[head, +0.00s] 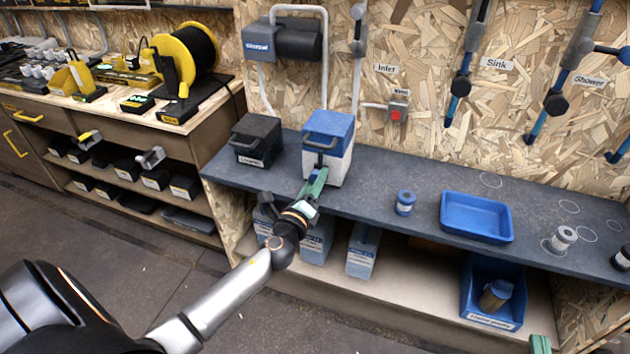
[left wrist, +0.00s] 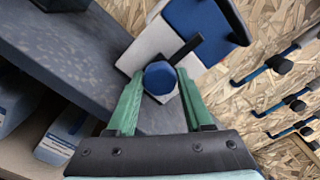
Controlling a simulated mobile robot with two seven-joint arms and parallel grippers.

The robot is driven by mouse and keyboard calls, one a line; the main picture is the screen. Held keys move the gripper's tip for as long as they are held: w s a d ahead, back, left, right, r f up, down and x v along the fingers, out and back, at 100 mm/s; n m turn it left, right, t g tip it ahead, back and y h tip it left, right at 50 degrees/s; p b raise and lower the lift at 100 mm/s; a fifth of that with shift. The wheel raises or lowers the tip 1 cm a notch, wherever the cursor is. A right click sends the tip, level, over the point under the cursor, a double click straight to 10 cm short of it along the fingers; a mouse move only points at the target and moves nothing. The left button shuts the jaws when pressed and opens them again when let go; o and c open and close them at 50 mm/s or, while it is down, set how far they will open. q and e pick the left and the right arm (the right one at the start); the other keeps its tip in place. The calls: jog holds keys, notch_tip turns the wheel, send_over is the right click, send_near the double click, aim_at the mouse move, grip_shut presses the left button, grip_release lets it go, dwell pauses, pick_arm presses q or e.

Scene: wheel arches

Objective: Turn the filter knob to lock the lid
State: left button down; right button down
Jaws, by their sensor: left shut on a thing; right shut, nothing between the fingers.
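The filter box (head: 340,165) is white with a blue lid (head: 330,128) and stands on the dark shelf; the lid looks closed. In the left wrist view the lid (left wrist: 200,20) is at the top. My left gripper (head: 314,184) is at the front of the box. Its green fingers (left wrist: 160,92) are shut on the blue faceted knob (left wrist: 160,77), one on each side. In the head view the gripper hides the knob. My right gripper (head: 540,345) shows only as green fingertips at the bottom edge, shut and away from the box.
A black box (head: 256,140) stands left of the filter. To the right on the shelf are a small blue canister (head: 405,202) and a blue tray (head: 477,217). Below are several grey-blue containers and a blue bin (head: 492,290). A red button (head: 397,115) is on the wall.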

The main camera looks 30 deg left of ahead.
dwell(0.3)
pick_arm(q)
jog(key=shift+c, duration=1.5)
grip_release()
jog(key=shift+s, duration=0.1)
jog(key=v, duration=1.2)
jog(key=shift+d+b, duration=0.15)
jog(key=shift+b, duration=0.15)
pick_arm(e)
jog(key=shift+s+a+r+n+t+y, duration=0.1)
jog(key=shift+r+n+t+y, duration=0.15)
jog(key=shift+r, duration=0.6)
jog(key=shift+s+r+n+t+y, duration=0.15)
jog(key=shift+r+t, duration=0.2)
jog(key=shift+r, duration=0.45)
pick_arm(q)
jog(key=shift+s, duration=0.1)
pick_arm(e)
jog(key=shift+w, duration=0.15)
